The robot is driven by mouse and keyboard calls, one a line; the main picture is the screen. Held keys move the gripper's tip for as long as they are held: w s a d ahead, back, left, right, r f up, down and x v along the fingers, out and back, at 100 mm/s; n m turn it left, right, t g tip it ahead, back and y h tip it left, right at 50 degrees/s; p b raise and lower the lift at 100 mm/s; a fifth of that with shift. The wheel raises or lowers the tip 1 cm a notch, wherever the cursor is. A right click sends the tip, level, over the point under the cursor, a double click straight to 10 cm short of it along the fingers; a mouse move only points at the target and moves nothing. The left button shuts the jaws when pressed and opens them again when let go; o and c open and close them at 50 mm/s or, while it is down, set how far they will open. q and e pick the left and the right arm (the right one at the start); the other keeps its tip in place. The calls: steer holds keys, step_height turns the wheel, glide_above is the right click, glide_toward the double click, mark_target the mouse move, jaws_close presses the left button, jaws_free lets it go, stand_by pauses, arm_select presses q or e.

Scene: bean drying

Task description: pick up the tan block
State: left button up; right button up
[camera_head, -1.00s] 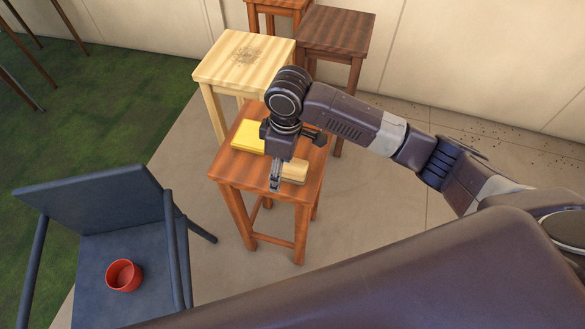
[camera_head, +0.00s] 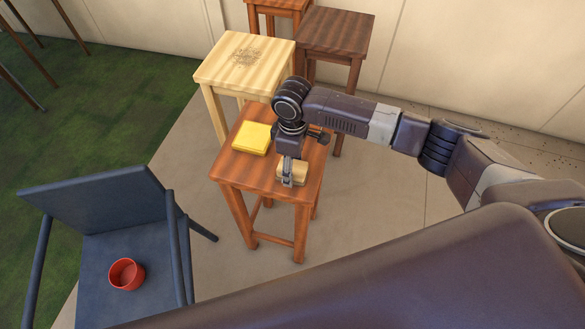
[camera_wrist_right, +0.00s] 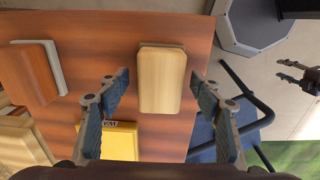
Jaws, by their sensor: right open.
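The tan block (camera_head: 296,173) lies flat on the reddish-brown stool (camera_head: 233,174), near its front right part. It also shows in the right wrist view (camera_wrist_right: 161,82), a pale wooden block with rounded corners. My right gripper (camera_head: 288,181) points down over the block and hides part of it in the head view. In the right wrist view its two fingers (camera_wrist_right: 160,88) are open and apart, one on either side of the block's lower end. Fingers at the right edge (camera_wrist_right: 299,76) look like my left gripper, too small to judge.
A yellow block (camera_head: 254,138) lies on the same stool, behind the tan one. A brown piece with a grey edge (camera_wrist_right: 35,74) shows in the wrist view. A pale stool (camera_head: 223,73) and a dark stool (camera_head: 340,30) stand behind. A blue-grey chair (camera_head: 95,205) holds a red cup (camera_head: 126,274).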

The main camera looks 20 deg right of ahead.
steer(key=c, duration=1.3)
steer(key=shift+r, duration=0.15)
step_height(320, 180, up, 20)
steer(key=shift+f+b, duration=0.1)
steer(key=shift+b, duration=1.05)
